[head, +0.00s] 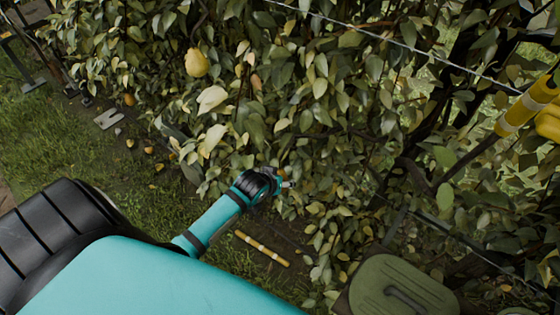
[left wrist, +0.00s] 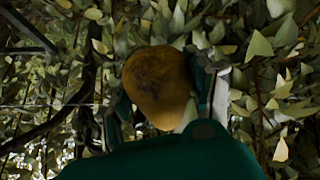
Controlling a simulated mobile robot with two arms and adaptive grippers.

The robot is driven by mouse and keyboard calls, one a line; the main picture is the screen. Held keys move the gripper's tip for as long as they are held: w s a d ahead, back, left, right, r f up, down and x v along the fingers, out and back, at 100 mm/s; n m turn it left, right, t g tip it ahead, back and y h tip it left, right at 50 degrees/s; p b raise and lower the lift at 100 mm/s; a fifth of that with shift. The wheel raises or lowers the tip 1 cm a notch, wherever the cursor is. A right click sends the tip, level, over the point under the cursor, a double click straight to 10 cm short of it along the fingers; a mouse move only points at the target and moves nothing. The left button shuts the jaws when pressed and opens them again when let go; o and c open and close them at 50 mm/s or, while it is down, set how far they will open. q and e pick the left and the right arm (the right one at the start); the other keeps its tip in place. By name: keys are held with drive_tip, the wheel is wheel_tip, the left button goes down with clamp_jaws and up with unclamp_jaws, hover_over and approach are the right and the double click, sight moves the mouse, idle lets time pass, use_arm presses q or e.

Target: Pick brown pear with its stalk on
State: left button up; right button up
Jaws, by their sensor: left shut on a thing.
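A brown-yellow pear (left wrist: 160,88) with a dark patch on its skin fills the middle of the left wrist view. My left gripper (head: 284,181) is shut on this pear, with a finger at each side of it. In the head view the gripper is at the foliage, and only a small brownish part beside the fingers shows, perhaps the pear. The pear's stalk cannot be made out, and I cannot tell whether it still joins the branch. My right gripper is not in view.
A yellow pear (head: 196,62) hangs in the leaves further up. A wire (head: 400,42) crosses the foliage. A yellow-banded stick (head: 262,248) lies on the ground. A dark green lidded container (head: 372,302) stands at bottom right, and a yellow object (head: 530,108) is at the right edge.

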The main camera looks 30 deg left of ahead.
use_arm(q)
drive_tip(key=shift+s+d+r+g, duration=0.1)
drive_tip(key=shift+s+g, duration=0.1)
drive_tip(key=shift+g, duration=0.2)
drive_tip(key=shift+r, duration=0.1)
drive_tip(key=shift+s+d+r+g+h, duration=0.2)
drive_tip(key=shift+s+g+h, duration=0.15)
drive_tip(key=shift+g+h, duration=0.25)
drive_tip(key=shift+n, duration=0.3)
drive_tip(key=shift+s+d+r+g+h, duration=0.25)
drive_tip(key=shift+s+r+g+h, duration=0.05)
drive_tip(key=shift+g, duration=0.5)
drive_tip(key=shift+s, duration=0.1)
drive_tip(key=shift+s+d+f, duration=0.15)
drive_tip(key=shift+s+d, duration=0.3)
drive_tip(key=shift+s, duration=0.25)
drive_tip(key=shift+s+d+f, duration=0.15)
drive_tip(key=shift+s+d, duration=0.3)
drive_tip(key=shift+s, duration=0.25)
drive_tip(key=shift+s+d+f, duration=0.15)
drive_tip(key=shift+s+d, duration=0.3)
drive_tip(key=shift+s, duration=0.25)
drive_tip(key=shift+f, duration=0.1)
